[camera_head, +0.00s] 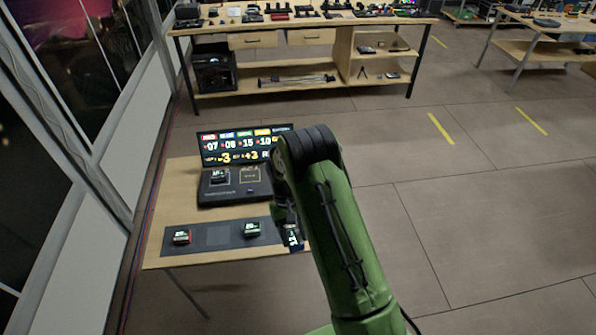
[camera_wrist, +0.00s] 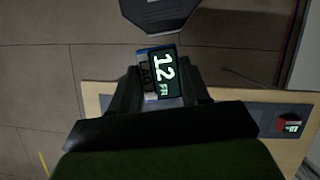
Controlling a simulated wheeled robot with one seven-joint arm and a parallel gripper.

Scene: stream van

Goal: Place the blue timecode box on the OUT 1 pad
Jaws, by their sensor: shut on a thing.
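My gripper (camera_wrist: 160,88) is shut on a small box (camera_wrist: 163,75) with blue at its edges and a lit face reading 12 FR. In the head view the held box (camera_head: 293,237) shows at the right end of the table, beside the dark mat (camera_head: 217,236); my arm partly hides this area. A dark console (camera_head: 232,192) stands behind the mat. A small dark box (camera_head: 219,176) sits on its left side, and an outlined pad (camera_head: 250,173) shows to the right. The pad labels are too small to read, so I cannot tell which is OUT 1.
A red-marked box (camera_head: 181,238) and a green-marked box (camera_head: 252,229) sit on the mat, with a bare square between them. A lit screen (camera_head: 247,147) with coloured numbers stands behind the console. A window wall is at left; a workbench (camera_head: 300,25) is at the back.

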